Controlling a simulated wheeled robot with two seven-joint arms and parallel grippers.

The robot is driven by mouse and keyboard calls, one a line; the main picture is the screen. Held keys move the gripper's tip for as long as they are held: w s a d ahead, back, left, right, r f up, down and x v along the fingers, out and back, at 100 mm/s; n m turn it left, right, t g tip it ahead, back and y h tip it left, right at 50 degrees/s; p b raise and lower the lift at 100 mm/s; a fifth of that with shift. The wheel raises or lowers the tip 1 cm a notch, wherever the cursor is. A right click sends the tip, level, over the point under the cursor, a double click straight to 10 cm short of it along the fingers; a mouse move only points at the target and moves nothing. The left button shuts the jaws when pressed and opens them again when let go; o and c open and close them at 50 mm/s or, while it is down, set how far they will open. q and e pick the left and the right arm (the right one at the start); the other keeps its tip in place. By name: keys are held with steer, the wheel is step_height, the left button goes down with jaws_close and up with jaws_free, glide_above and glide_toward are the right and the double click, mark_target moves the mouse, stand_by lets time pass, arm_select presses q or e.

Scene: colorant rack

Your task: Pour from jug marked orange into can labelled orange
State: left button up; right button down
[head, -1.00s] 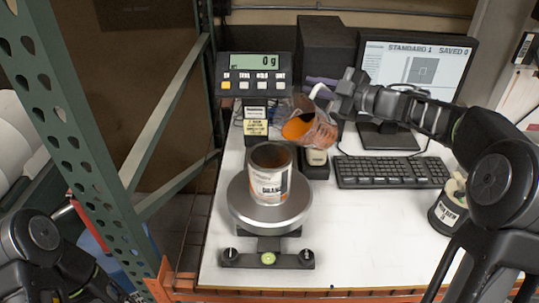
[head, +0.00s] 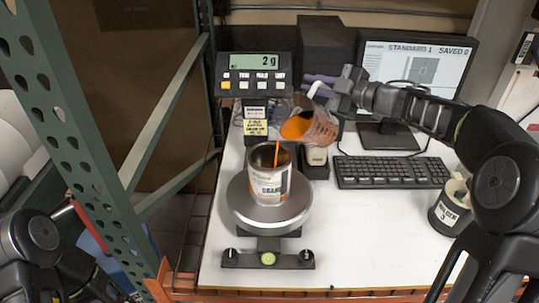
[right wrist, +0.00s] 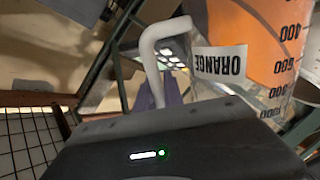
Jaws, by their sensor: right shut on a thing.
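The clear jug (head: 313,126) with orange liquid is tilted to the left above the can. Its ORANGE label (right wrist: 219,64) and white handle show in the right wrist view, upside down. My right gripper (head: 341,97) is shut on the jug's handle (head: 318,90). A thin orange stream (head: 278,150) falls from the jug's lip into the can. The open can (head: 269,183), with a partly readable orange and white label, stands upright on the round scale plate (head: 243,211). The scale display (head: 253,61) reads 2 g. My left gripper is out of view.
A monitor (head: 421,67) and keyboard (head: 392,172) stand behind and right of the scale. A labelled container (head: 449,213) stands at the table's right. A green rack post (head: 75,140) rises at the left. The front white tabletop (head: 370,240) is clear.

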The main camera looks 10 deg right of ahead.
steer(key=shift+w+r, duration=0.1)
steer(key=shift+r, duration=0.05)
steer(key=shift+a+r, duration=0.1)
stand_by(0.3)
stand_by(0.4)
